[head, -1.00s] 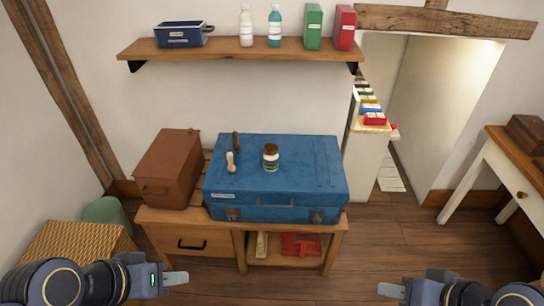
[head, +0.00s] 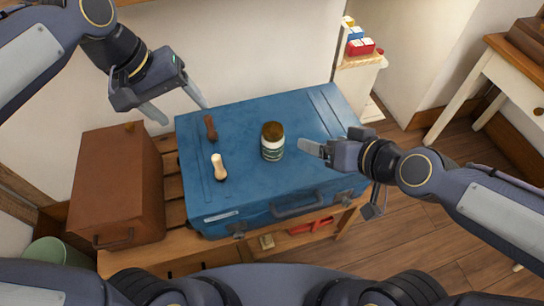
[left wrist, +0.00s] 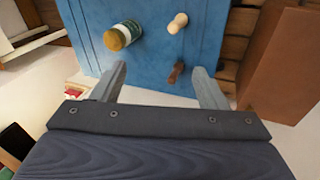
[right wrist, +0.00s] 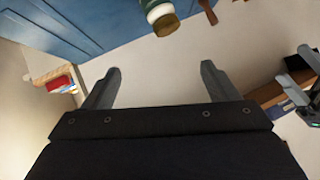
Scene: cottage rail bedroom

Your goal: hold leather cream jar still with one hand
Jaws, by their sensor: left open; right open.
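The leather cream jar (head: 272,142) stands upright on the blue case, with a brown-gold lid and a pale label. It also shows in the left wrist view (left wrist: 123,35) and the right wrist view (right wrist: 160,15). My left gripper (head: 180,108) is open and empty, above the back left part of the case, apart from the jar. My right gripper (head: 312,148) is beside the jar on its right, a short gap away; the right wrist view shows its fingers (right wrist: 160,85) apart with nothing between them.
The blue case (head: 320,110) lies on a wooden bench. A pale-handled tool (head: 219,167) and a dark brown tool (head: 210,128) are left of the jar. A brown box (head: 115,190) stands left of the case.

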